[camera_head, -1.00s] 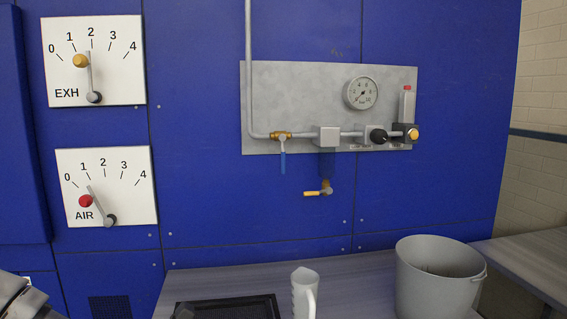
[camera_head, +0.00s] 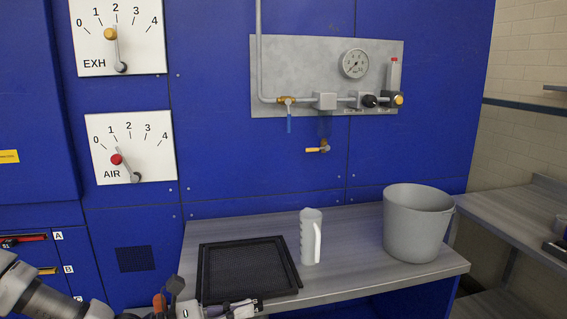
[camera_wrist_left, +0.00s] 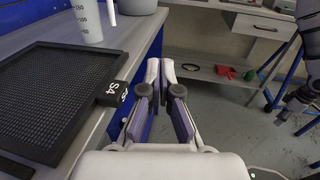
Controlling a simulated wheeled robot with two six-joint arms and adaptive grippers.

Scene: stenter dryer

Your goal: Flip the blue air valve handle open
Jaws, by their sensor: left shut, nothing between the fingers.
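The blue air valve handle (camera_head: 289,125) hangs straight down from a brass valve body (camera_head: 287,100) on the horizontal pipe of a grey wall panel (camera_head: 300,60). My left gripper (camera_head: 250,306) is low in the head view, at the bench's front edge by the black mesh tray, well below and apart from the handle. In the left wrist view its fingers (camera_wrist_left: 166,68) are together, with nothing between them. A dark arm part at the right edge of that view looks like my right arm; its finger state is unclear.
A black mesh tray (camera_head: 250,268), a measuring jug (camera_head: 311,238) and a grey bucket (camera_head: 417,225) stand on the bench (camera_head: 350,265). A yellow-handled tap (camera_head: 318,149) sticks out below the panel. The blue wall around the handle is clear. EXH and AIR dials are at left.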

